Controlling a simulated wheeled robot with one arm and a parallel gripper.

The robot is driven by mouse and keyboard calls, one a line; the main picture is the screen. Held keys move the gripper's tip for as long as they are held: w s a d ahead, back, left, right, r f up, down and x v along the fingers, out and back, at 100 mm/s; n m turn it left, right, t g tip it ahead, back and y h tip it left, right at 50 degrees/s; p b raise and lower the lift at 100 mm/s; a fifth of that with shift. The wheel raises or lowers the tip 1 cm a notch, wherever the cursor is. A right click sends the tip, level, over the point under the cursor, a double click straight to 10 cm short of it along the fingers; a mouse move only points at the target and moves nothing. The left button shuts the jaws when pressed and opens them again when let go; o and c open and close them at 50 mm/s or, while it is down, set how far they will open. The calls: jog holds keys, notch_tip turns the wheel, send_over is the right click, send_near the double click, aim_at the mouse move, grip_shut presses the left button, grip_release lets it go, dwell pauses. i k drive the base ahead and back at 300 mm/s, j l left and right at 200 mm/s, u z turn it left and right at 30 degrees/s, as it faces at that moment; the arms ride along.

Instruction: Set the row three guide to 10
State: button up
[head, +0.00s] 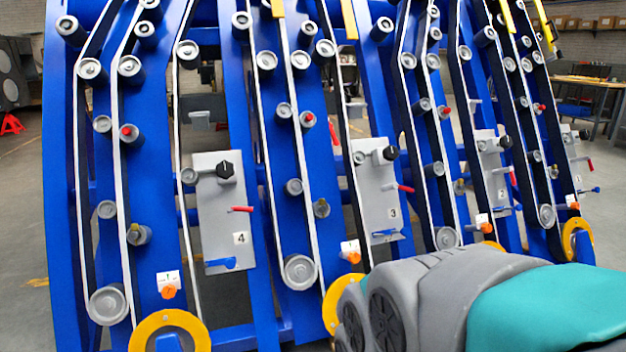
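A grey panel marked 3 (374,208) is mounted on the blue harvester frame, right of the picture's middle. It carries a black knob (390,153), a red lever (404,188) pointing right, and a blue handle (386,233) near its bottom. Left of its lower end is an orange knob (350,257) by a small white scale plate (350,246). The scale figures are too small to read, and I cannot tell which control is the guide. My grey and teal arm fills the lower right and hides part of the lower frame. My gripper is not in view.
A similar panel marked 4 (215,245) is to the left, with another orange knob (168,292) nearby. Two more panels recede to the right. Belts, rollers and yellow rings (142,332) line the frame. Open floor (25,240) lies at the left.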

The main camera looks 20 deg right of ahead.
aim_at(405, 232)
jog(key=z, duration=0.9)
